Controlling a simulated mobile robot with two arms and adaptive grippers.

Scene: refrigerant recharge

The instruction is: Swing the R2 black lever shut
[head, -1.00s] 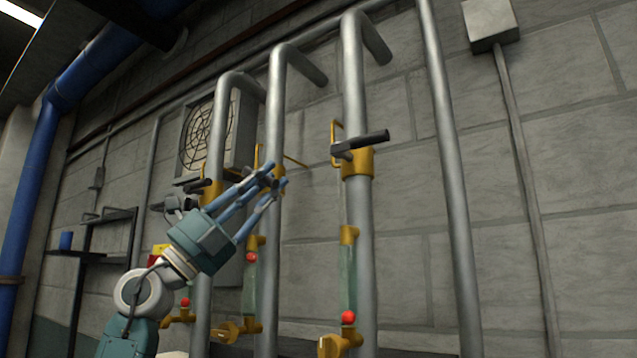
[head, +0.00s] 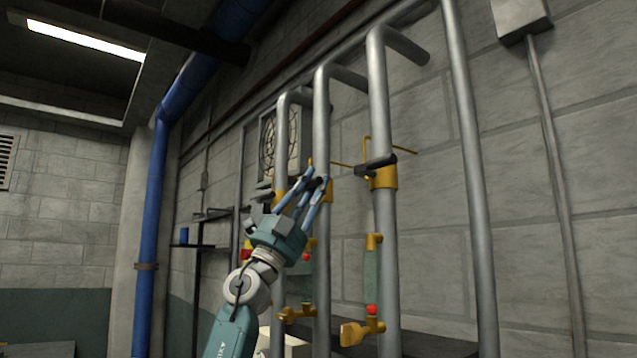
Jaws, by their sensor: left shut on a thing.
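Three grey vertical pipes carry brass valves. The middle pipe (head: 322,120) is the one at my left gripper (head: 317,181). Its fingers are shut on a small dark piece, which looks like the middle valve's black lever; the fingers hide most of it and much of the valve. No R2 label can be read. The right pipe's brass valve (head: 383,178) has its own black lever (head: 376,164), lying roughly across the pipe and apart from my gripper. My right gripper does not show.
Lower brass fittings with red balls, one red ball (head: 372,310) on the right pipe, sit below the valves. A fan unit (head: 268,145) is behind the left pipe. A blue pipe (head: 153,220) stands at left. A bare pipe (head: 470,160) stands right of the valves.

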